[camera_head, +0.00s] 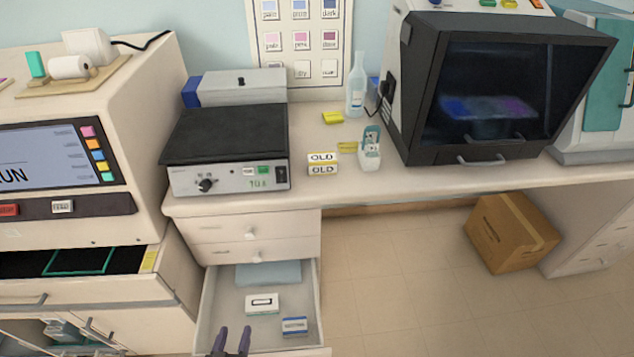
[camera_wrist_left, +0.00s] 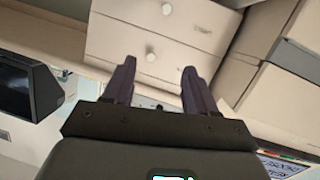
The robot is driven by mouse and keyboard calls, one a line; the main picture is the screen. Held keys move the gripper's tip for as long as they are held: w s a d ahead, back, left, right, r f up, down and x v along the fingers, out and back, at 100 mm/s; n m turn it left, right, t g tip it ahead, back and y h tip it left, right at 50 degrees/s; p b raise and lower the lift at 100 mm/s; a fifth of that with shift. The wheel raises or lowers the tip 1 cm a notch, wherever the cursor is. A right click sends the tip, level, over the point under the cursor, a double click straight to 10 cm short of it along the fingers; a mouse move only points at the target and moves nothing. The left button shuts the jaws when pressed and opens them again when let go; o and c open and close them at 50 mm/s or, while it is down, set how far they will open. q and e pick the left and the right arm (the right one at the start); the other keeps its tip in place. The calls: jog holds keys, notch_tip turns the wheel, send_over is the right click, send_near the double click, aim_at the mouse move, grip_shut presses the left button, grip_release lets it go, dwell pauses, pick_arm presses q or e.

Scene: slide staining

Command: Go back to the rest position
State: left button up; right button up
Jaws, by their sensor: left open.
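My left gripper (camera_head: 231,340) shows at the bottom of the head view, in front of the open drawer (camera_head: 212,300). Its two dark fingers are apart with nothing between them. In the left wrist view the open left gripper (camera_wrist_left: 160,82) points toward the closed drawer fronts (camera_wrist_left: 185,35) with round knobs. My right gripper is in neither view.
The open drawer holds a white labelled box (camera_head: 262,304), a blue-labelled box (camera_head: 294,326) and a folded blue cloth (camera_head: 268,273). The hot plate (camera_head: 228,178), OLD boxes (camera_head: 322,163) and dark-windowed cabinet (camera_head: 490,95) stand on the bench. A cardboard box (camera_head: 510,233) is on the floor.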

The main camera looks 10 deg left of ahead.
pick_arm(q)
jog(key=s+d+r+m+g+h+p, duration=0.25)
jog(key=d+r+g, duration=0.2)
jog(key=r, duration=0.45)
jog(key=s+m+g, duration=0.3)
jog(key=s+g, duration=0.4)
jog(key=s, duration=0.3)
notch_tip(320, 180, up, 38)
jog(key=p, duration=3.8)
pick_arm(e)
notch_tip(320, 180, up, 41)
pick_arm(q)
notch_tip(320, 180, down, 75)
jog(key=b, duration=7.5)
jog(key=shift+s+a+b, duration=0.15)
jog(key=shift+s+b, duration=0.05)
jog(key=shift+b, duration=0.15)
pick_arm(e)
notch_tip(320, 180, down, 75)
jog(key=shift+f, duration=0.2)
pick_arm(q)
jog(key=shift+r, duration=0.2)
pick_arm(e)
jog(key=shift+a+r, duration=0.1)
